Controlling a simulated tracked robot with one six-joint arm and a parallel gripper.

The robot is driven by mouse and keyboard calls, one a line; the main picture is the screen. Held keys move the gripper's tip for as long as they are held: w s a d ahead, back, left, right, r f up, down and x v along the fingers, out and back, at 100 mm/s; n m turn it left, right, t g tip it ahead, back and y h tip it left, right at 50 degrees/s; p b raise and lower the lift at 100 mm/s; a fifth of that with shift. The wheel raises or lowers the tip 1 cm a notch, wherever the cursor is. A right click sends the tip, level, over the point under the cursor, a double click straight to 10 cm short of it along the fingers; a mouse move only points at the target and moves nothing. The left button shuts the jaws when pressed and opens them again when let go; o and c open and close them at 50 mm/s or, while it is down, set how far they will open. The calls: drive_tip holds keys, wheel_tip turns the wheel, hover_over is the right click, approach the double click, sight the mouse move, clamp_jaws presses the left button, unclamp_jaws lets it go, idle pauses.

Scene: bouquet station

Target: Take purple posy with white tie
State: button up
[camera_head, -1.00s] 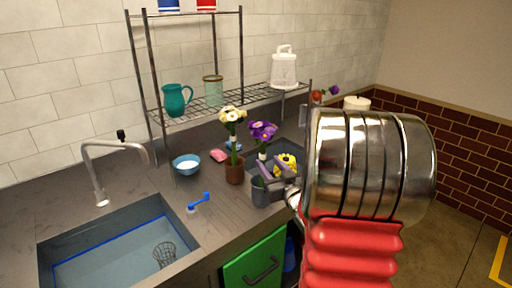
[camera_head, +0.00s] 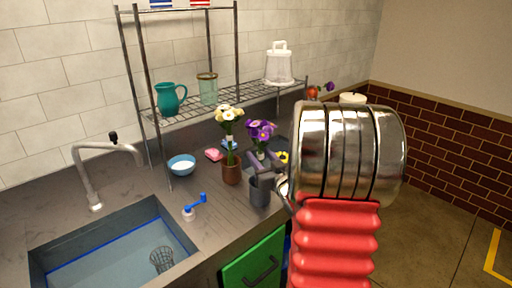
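The purple posy (camera_head: 261,131) stands upright in a dark grey pot (camera_head: 260,191) on the counter, with a bit of white tie (camera_head: 260,154) showing below its blooms. My gripper (camera_head: 262,164) is at the posy's stem, just above the pot rim and below the blooms. Its dark fingers overlap the stem in the picture. I cannot tell whether they are apart or closed on it. My arm hides what lies behind it to the right.
A white posy (camera_head: 229,116) stands in a brown pot (camera_head: 231,174) close on the left. A blue brush (camera_head: 196,204), a blue bowl (camera_head: 182,164) and a sink (camera_head: 110,248) lie further left. A wire shelf (camera_head: 205,108) with a teal jug (camera_head: 170,98) rises behind.

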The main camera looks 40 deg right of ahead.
drive_tip(key=shift+w, duration=0.1)
drive_tip(key=shift+c, duration=0.6)
clamp_jaws()
